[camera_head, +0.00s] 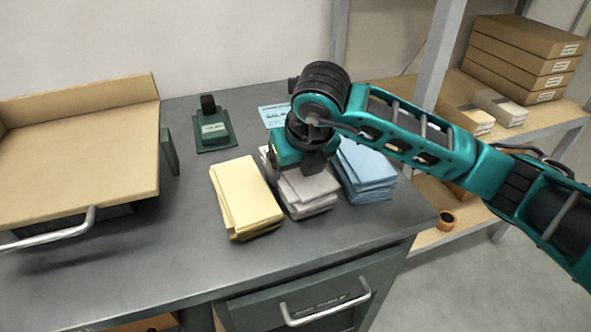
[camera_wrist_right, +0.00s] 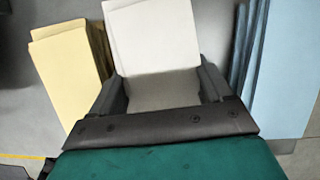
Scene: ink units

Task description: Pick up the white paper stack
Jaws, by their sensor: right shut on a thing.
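The white paper stack (camera_head: 309,190) lies on the grey desk between the yellow and blue stacks. My right gripper (camera_head: 300,170) is over it, pointing down, and hides its far part. In the right wrist view the white stack (camera_wrist_right: 155,40) sits between the two fingers of my right gripper (camera_wrist_right: 163,92), one on each side. The gripper is shut on the white stack. The lower sheets still appear at desk level in the head view; whether any sheets are lifted is hard to tell. My left gripper is not in view.
A yellow stack (camera_head: 244,198) stands close on the left and a blue stack (camera_head: 366,172) close on the right. A green stamp-like device (camera_head: 214,130) and a blue card (camera_head: 273,115) lie behind. A tan tray (camera_head: 80,160) fills the left; shelves with boxes (camera_head: 520,55) stand right.

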